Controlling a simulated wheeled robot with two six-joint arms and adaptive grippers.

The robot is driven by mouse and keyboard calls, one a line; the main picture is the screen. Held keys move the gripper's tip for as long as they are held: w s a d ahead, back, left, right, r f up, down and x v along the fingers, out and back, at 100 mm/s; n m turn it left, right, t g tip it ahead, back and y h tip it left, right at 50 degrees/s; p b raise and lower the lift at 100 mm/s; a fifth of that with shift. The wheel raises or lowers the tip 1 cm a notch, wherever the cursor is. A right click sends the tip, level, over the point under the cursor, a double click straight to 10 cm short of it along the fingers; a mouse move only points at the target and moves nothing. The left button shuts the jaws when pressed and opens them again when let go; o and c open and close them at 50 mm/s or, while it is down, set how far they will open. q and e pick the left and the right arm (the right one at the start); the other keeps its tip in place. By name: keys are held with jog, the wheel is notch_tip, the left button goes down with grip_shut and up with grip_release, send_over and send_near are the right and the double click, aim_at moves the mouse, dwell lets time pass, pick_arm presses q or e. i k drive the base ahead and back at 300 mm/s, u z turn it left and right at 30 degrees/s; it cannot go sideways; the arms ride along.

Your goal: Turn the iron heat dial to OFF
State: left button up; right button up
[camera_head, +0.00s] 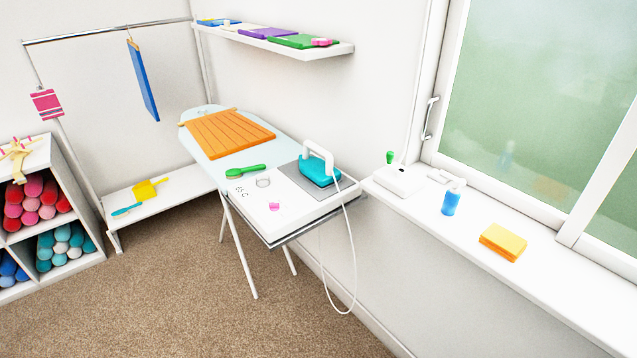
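A teal iron (318,168) with a white handle sits on a grey rest plate (300,184) at the near right end of the ironing board (225,182). Its white cord hangs in a loop off the board's edge. A small pale round ring or dial (263,181) lies on the white panel left of the iron, with small dark marks beside it. The marks are too small to read, and I cannot tell the dial's setting. Neither of my grippers is in view.
The board also holds an orange folded piece (227,133), a green brush (245,171) and a pink bit (274,206). Carpet (190,285) in front is clear.

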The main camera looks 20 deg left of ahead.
aim_at(273, 206)
jog(key=u, duration=0.25)
jog(key=i, duration=0.95)
jog(key=u, duration=0.6)
